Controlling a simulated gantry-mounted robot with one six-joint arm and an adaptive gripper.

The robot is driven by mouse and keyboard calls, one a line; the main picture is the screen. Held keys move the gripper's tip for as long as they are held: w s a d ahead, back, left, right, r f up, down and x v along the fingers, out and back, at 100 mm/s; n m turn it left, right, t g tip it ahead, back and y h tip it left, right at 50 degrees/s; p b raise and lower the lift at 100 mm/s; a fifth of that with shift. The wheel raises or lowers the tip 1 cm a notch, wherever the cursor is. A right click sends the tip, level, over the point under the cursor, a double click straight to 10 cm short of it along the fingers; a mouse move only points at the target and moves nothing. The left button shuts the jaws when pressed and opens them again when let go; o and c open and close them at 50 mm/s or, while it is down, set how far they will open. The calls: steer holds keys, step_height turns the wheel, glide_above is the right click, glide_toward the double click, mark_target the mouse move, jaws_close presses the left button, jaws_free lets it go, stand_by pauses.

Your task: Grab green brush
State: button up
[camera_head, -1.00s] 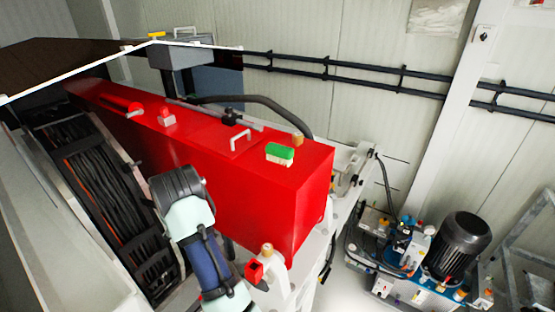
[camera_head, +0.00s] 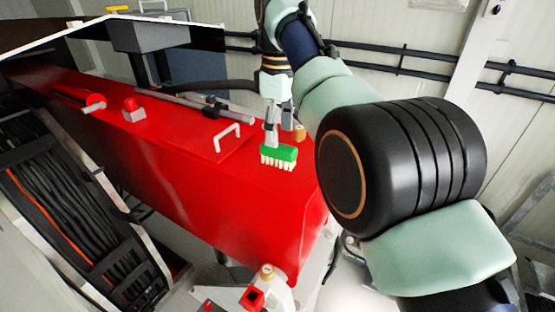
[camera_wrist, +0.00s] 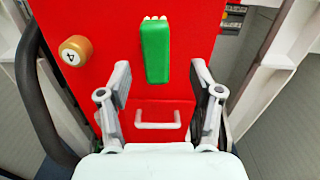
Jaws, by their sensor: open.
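The green brush (camera_head: 281,152) with pale bristles lies on top of the red housing (camera_head: 180,165), close to its right end. In the wrist view the brush (camera_wrist: 156,50) is upright in the picture, centred between the lines of the two fingers, most of it beyond the fingertips. My gripper (camera_head: 271,132) points down at the brush from above in the head view. In the wrist view my gripper (camera_wrist: 160,72) is open, with a finger on each side and nothing held. I cannot tell whether the fingers touch the brush.
A white handle (camera_head: 227,137) stands on the housing left of the brush. A wooden knob (camera_wrist: 75,51) marked 4 is left of the brush in the wrist view. Black wall pipes (camera_head: 400,62) run behind.

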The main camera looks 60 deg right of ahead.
mark_target(280, 146)
steer(key=f+b, duration=0.4)
steer(key=f, duration=0.1)
steer(key=shift+d+f+b, duration=0.15)
steer(key=shift+d+b, duration=0.05)
steer(key=shift+b, duration=0.15)
steer(key=shift+r, duration=0.2)
jaws_close()
